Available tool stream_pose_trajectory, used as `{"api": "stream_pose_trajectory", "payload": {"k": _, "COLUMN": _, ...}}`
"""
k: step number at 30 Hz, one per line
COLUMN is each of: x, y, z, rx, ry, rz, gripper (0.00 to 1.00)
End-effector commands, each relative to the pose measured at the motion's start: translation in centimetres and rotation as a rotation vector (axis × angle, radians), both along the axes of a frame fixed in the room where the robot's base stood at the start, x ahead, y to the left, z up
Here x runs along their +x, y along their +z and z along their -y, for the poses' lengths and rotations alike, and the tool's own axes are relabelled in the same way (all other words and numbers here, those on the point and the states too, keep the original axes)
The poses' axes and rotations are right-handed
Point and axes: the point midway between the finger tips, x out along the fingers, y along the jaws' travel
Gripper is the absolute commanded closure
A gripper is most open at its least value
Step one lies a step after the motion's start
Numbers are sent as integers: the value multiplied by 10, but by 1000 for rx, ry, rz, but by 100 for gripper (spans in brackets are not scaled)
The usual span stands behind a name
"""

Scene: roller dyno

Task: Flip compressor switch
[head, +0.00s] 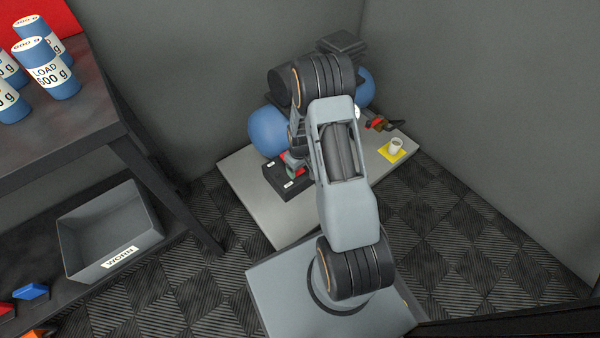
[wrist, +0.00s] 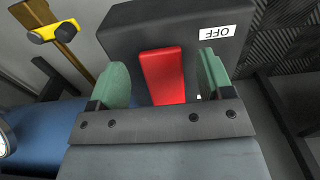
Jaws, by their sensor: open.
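The compressor switch is a black box (wrist: 125,18) with a red rocker (wrist: 163,75) and a white "OFF" label. In the wrist view my gripper (wrist: 160,85) is open, with one green finger pad on each side of the red rocker. A gap shows between the rocker and the left pad; contact on the right is unclear. In the head view the black switch box (head: 272,180) sits on a pale platform, and my arm hides part of it. The blue compressor tank (head: 268,132) stands behind it.
A yellow pad with a white cup (head: 396,146) lies on the platform's right side. A dark bench (head: 95,125) at left carries blue load cans (head: 55,72); a grey "WORN" bin (head: 105,232) sits on its lower shelf. A yellow-handled valve (wrist: 66,30) is near the tank.

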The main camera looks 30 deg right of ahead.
Motion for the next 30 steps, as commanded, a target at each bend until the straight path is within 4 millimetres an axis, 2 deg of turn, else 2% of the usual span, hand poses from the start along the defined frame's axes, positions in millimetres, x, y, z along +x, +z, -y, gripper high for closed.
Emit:
{"api": "stream_pose_trajectory", "payload": {"k": 1, "x": 0, "y": -7, "z": 0, "rx": 1, "ry": 0, "rz": -1, "gripper": 27}}
{"api": "stream_pose_trajectory", "payload": {"k": 6, "x": 0, "y": -14, "z": 0, "rx": 0, "ry": 0, "rz": 0, "gripper": 27}}
{"api": "stream_pose_trajectory", "payload": {"k": 16, "x": 0, "y": -16, "z": 0, "rx": 0, "ry": 0, "rz": 0, "gripper": 27}}
{"api": "stream_pose_trajectory", "payload": {"k": 30, "x": 0, "y": -16, "z": 0, "rx": 0, "ry": 0, "rz": 0, "gripper": 71}}
